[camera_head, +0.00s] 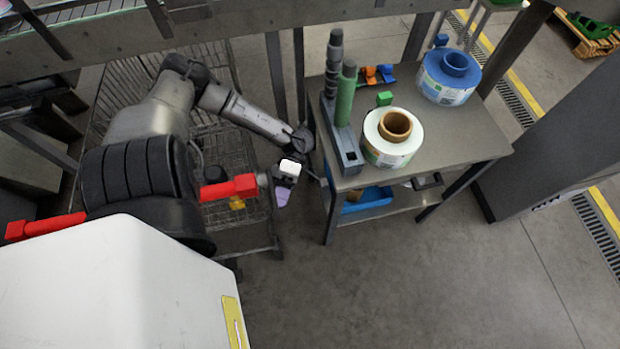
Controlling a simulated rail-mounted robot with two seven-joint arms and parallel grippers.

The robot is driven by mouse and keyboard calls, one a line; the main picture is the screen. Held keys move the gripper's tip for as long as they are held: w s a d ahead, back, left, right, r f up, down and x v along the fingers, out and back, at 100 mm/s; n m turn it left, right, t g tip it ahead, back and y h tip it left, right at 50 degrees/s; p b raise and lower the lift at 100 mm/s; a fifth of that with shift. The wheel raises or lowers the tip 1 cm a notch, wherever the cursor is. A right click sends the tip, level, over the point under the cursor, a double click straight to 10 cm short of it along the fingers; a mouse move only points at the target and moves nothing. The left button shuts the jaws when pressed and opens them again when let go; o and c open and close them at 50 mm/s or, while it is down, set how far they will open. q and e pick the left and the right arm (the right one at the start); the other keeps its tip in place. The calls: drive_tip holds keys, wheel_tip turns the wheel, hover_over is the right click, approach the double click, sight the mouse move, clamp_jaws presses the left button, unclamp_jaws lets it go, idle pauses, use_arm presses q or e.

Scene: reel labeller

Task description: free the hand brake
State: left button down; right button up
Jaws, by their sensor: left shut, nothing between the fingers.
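A red bar with a thicker red block at its right end (230,188) runs along the near side of a wire cart (255,211). Its middle is hidden behind my black ribbed arm part. I cannot tell for sure whether this red part is the hand brake; no other lever is clearly recognisable. My left gripper (287,178) is a small white and dark shape between the cart and the workbench, a little right of the red block and apart from it. It is shut and empty. My right gripper is not in view.
The workbench (455,145) at right carries a white reel (394,151), a blue reel (449,77), a green cylinder (346,95) and small coloured parts. A blue tray (367,200) lies on its lower shelf. The floor in front is clear.

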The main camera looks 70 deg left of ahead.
use_arm(q)
drive_tip(key=w+d+r+n+t+h+p, duration=0.3)
drive_tip(key=w+d+r+n+t+p, duration=0.3)
drive_tip(key=d+r, duration=0.4)
drive_tip(key=w+d+r+n+t+h+p, duration=0.3)
drive_tip(key=w+d+r+n+t+p, duration=0.3)
drive_tip(key=w+r+t, duration=0.45)
drive_tip(key=w+r+n+t+y+p, duration=0.4)
drive_tip(key=r+n+t+y+p, duration=0.5)
drive_tip(key=n, duration=0.4)
drive_tip(key=s+a+r+n+g+y+p, duration=0.2)
drive_tip(key=s+n+g+y+p, duration=0.3)
drive_tip(key=s+n+g+p, duration=0.1)
drive_tip(key=s+a+r+n+g+y+p, duration=0.2)
drive_tip(key=s+n+g+y+p, duration=0.3)
drive_tip(key=s, duration=0.5)
drive_tip(key=r+n+g+p, duration=0.1)
drive_tip(key=n+g+p, duration=0.1)
drive_tip(key=p, duration=0.1)
drive_tip(key=shift+s+a, duration=0.2)
drive_tip(key=shift+a, duration=0.2)
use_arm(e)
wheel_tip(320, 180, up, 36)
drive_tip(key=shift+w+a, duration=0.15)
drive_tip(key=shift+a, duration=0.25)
